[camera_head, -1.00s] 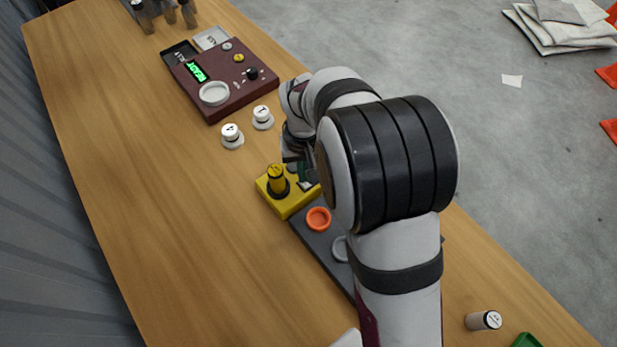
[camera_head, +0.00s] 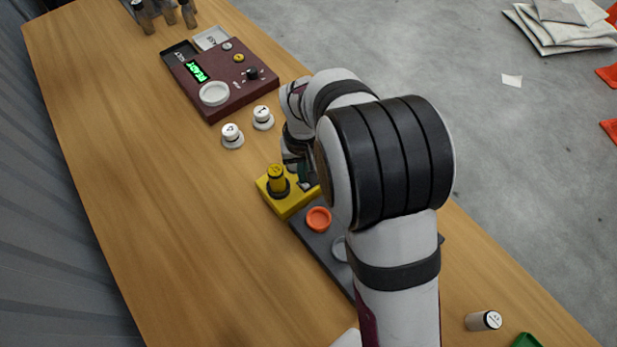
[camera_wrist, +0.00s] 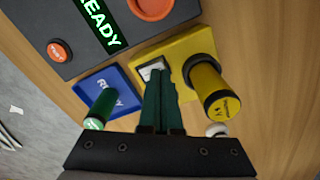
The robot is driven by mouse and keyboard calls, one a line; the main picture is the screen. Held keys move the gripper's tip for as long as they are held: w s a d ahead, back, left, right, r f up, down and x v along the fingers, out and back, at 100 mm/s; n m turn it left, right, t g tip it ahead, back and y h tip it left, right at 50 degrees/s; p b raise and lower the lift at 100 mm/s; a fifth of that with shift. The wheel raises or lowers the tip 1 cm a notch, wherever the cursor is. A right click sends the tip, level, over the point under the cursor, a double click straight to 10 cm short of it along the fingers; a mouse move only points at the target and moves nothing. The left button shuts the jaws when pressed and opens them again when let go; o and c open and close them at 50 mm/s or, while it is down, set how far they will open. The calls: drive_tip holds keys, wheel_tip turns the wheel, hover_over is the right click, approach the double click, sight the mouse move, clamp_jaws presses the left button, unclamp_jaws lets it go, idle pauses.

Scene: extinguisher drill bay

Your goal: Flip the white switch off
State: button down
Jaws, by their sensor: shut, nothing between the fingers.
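In the head view my arm hides most of the gripper.
A blue base (camera_wrist: 112,82) with a green cylinder (camera_wrist: 101,110) stands close beside the yellow block. A dark panel (camera_wrist: 75,25) with a READY display lies by it. Two white knobs (camera_head: 232,136) and a maroon console (camera_head: 223,98) are farther back. The table's left side is clear.

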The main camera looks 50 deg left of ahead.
drive_tip(key=shift+f, duration=0.6)
idle(0.3)
drive_tip(key=shift+r, duration=3.5)
